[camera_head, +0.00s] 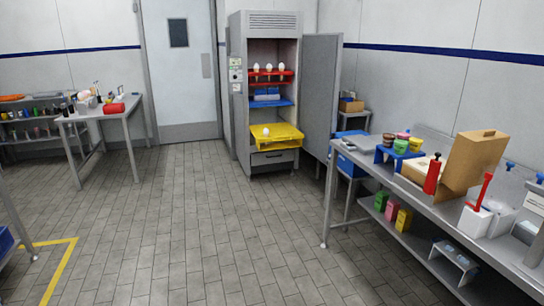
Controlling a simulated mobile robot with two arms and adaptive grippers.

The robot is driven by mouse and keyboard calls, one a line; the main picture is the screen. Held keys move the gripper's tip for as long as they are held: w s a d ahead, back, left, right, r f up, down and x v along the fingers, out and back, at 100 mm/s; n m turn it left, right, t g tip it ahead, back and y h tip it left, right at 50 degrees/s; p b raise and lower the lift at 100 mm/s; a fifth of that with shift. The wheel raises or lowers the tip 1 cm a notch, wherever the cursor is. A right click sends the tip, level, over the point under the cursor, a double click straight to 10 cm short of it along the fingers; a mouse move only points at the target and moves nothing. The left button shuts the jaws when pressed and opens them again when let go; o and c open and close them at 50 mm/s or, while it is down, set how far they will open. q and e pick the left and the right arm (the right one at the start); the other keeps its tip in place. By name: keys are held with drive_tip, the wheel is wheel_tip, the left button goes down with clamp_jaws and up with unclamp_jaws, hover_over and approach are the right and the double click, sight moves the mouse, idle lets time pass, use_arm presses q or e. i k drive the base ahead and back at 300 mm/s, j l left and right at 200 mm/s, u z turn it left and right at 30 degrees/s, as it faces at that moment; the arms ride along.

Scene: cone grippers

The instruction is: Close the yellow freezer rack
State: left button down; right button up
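The freezer (271,25) is a tall grey cabinet against the back wall, with its door (320,85) swung open to the right. The yellow rack (277,134) is low inside it and sticks out of the front of the cabinet. A small white ball-like thing (266,131) is on the yellow rack. Above it are a blue rack (271,103) and a red rack (267,73) with several cones. Neither of my grippers shows in the head view.
Open tiled floor (215,215) lies in front of the freezer. A long metal table (450,209) with boxes, tubs and bottles runs along the right. Another table (97,115) stands at the left. A grey door (181,80) is left of the freezer.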

sight(275, 136)
drive_tip(key=i, duration=4.95)
